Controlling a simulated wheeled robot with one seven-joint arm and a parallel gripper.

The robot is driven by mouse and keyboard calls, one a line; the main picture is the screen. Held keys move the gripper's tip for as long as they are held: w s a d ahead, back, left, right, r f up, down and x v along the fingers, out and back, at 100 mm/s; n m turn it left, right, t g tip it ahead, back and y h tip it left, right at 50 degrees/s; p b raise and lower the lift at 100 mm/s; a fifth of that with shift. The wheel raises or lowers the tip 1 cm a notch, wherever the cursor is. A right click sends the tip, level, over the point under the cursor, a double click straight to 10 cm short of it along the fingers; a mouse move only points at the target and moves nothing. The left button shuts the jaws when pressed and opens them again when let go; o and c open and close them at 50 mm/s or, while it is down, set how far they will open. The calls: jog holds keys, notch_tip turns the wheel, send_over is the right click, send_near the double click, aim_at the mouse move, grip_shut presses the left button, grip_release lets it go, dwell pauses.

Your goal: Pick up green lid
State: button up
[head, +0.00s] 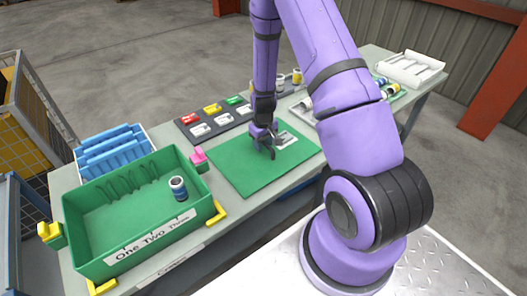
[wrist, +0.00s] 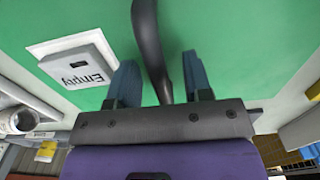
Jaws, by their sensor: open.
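A flat green panel (head: 232,165), which looks like the green lid, lies on the grey table; it fills much of the wrist view (wrist: 245,45). My gripper (head: 268,153) is low over its right-hand part. In the wrist view my gripper (wrist: 160,68) is open, with two blue-grey fingers apart. A dark curved bar (wrist: 150,40), perhaps a handle, passes between the fingers; I cannot tell whether they touch it. A white "Empty" plate (wrist: 80,65) lies on the green surface beside the fingers. It also shows in the head view (head: 287,139).
A green crate (head: 90,265) labelled "One Two Three" holds a small jar (head: 178,188). A blue rack (head: 110,150) stands behind it. A dark tray (head: 217,127) with coloured pieces lies behind the panel.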

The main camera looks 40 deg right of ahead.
jog(key=shift+c, duration=0.3)
grip_shut()
